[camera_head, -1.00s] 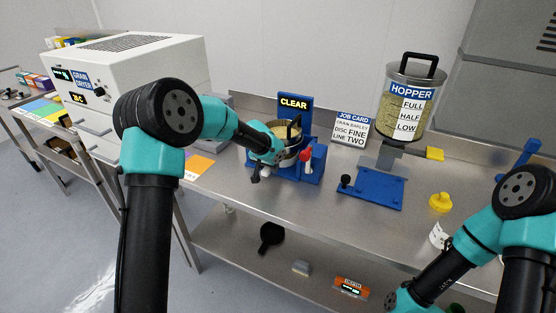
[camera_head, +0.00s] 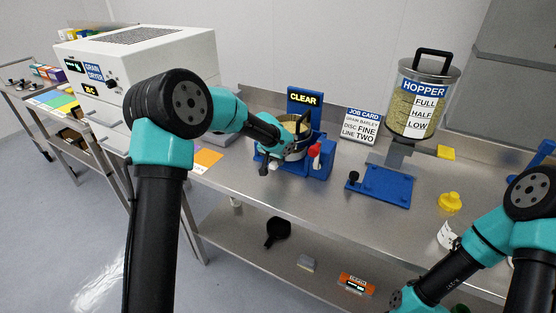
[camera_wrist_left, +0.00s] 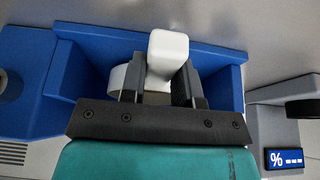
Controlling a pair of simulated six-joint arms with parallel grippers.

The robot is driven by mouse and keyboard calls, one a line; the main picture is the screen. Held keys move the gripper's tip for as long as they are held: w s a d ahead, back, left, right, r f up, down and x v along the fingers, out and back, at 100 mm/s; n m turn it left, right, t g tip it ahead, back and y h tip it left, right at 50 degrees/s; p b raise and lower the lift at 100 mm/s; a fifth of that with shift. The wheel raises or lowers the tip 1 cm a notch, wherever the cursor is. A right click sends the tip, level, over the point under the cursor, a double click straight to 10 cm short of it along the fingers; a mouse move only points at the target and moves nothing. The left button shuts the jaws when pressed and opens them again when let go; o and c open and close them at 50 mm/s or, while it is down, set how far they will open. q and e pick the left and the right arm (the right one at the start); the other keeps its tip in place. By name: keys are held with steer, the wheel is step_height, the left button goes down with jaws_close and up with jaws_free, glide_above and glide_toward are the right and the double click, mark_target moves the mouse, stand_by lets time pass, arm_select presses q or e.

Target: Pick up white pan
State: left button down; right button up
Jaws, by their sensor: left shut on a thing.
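The white pan (camera_wrist_left: 168,50) shows as a white block-shaped part with a pale rounded piece beside it in the left wrist view. It sits in the recess of the blue stand (camera_wrist_left: 219,68). My left gripper (camera_wrist_left: 160,82) has its grey fingers on both sides of the white part and is shut on it. In the head view the left gripper (camera_head: 269,166) is low at the front of the blue stand (camera_head: 318,165), and a bit of the white pan (camera_head: 274,166) shows there. My gripper's body hides the rest.
A round metal container (camera_head: 296,148) with a black handle stands on the blue stand, with a red-topped lever (camera_head: 315,151) beside it. The hopper (camera_head: 420,100), job card (camera_head: 362,125) and blue plate (camera_head: 383,184) are to the right. The bench front is mostly clear.

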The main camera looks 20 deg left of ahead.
arm_select(q)
steer(key=shift+r, duration=0.55)
steer(key=s+a, duration=0.1)
steer(key=s, duration=0.7)
steer(key=s+a, duration=0.2)
steer(key=s, duration=0.7)
steer(key=shift+s+a, duration=0.25)
steer(key=shift+s, duration=0.05)
steer(key=shift+f, duration=0.1)
